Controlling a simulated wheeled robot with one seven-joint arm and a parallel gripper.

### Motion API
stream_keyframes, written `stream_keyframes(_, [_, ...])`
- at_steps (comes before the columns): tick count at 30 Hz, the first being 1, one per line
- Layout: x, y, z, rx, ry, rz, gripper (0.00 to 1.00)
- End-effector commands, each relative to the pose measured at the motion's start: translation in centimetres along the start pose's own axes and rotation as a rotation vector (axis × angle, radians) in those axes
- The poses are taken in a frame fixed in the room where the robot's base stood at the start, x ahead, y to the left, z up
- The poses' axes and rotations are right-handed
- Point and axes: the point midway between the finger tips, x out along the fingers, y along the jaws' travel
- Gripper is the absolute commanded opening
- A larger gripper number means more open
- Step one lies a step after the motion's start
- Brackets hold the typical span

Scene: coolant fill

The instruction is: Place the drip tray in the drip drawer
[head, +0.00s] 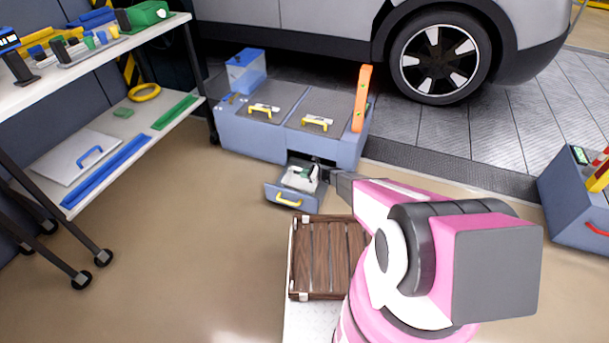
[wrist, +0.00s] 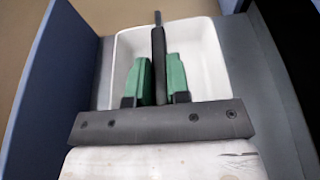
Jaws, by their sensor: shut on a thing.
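The drip tray (head: 292,181) is a white, shallow, open box with a dark upright grip bar across its middle. The drip drawer (head: 284,196) is pulled out from the low blue-grey cabinet and has a yellow handle on its front. My gripper (head: 309,173) reaches down over the drawer. In the wrist view, my gripper's green fingertips (wrist: 160,78) are shut on the dark bar of the tray (wrist: 207,48). The tray is between the blue-grey drawer walls (wrist: 52,75). I cannot tell whether its underside touches the drawer floor.
The blue-grey cabinet (head: 240,138) stands behind the drawer, with yellow-handled lids, a blue box (head: 246,72) and an orange upright piece (head: 361,98). A slatted brown crate (head: 325,262) is close in front. A shelf cart (head: 105,150) is left; bare floor lies between.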

Motion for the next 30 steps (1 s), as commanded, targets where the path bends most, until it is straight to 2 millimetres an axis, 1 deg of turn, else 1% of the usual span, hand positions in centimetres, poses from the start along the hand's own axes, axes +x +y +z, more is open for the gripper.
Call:
stream_keyframes(4, [0.1, 0.0, -0.3, 0.001, 0.000, 0.000, 0.00])
stream_keyframes(5, [0.1, 0.0, -0.3, 0.000, 0.000, 0.000, 0.20])
stream_keyframes(6, [0.1, 0.0, -0.3, 0.000, 0.000, 0.000, 0.33])
stream_keyframes(7, [0.1, 0.0, -0.3, 0.000, 0.000, 0.000, 0.42])
stream_keyframes(16, [0.1, 0.0, -0.2, 0.000, 0.000, 0.000, 0.42])
stream_keyframes(19, [-0.4, 0.0, 0.1, 0.000, 0.001, 0.000, 0.42])
stream_keyframes(23, [-2.2, 0.1, 0.1, 0.001, 0.001, -0.001, 0.42])
stream_keyframes(30, [-7.1, 0.1, 0.1, 0.001, 0.001, -0.001, 0.42])
